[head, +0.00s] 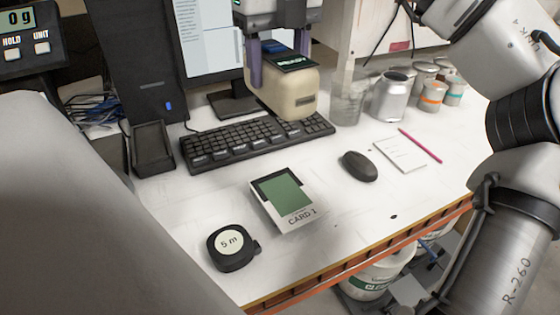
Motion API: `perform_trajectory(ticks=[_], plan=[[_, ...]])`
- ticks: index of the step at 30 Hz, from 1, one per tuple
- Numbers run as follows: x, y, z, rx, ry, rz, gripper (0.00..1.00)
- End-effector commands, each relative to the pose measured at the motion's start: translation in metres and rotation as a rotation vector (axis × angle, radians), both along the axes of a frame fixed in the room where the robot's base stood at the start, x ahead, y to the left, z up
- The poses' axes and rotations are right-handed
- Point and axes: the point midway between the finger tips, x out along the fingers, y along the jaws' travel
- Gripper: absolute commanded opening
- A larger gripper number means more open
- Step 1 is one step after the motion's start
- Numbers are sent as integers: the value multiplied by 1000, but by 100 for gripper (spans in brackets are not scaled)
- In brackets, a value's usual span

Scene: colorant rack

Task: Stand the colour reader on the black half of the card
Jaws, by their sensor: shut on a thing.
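The colour reader (283,92) is a beige block with a dark top panel. My gripper (279,68) is shut on it, with purple fingers on either side, and it hangs roughly upright. In the head view it overlaps the keyboard's right part and the monitor's lower edge; its exact height is hard to tell. The card (301,222), marked "CARD 1", lies flat on the white desk, below the reader in the picture and apart from it. It has a black upper part and a white lower part, with a green patch (287,196) across both.
A keyboard (225,145) lies behind the card. A tape measure (231,247) is left of it, a mouse (359,166) right. A glass (346,104) and a metal can (391,98) stand behind right. The desk (330,205) is clear around the card.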

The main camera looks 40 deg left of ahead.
Motion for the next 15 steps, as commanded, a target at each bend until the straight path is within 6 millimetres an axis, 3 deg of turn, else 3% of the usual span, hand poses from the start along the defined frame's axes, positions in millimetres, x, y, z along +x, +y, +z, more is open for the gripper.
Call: perform_trajectory(ticks=[1,15], plan=[[0,0,-15,0,3,3,12],[0,0,-122,0,3,1,12]])
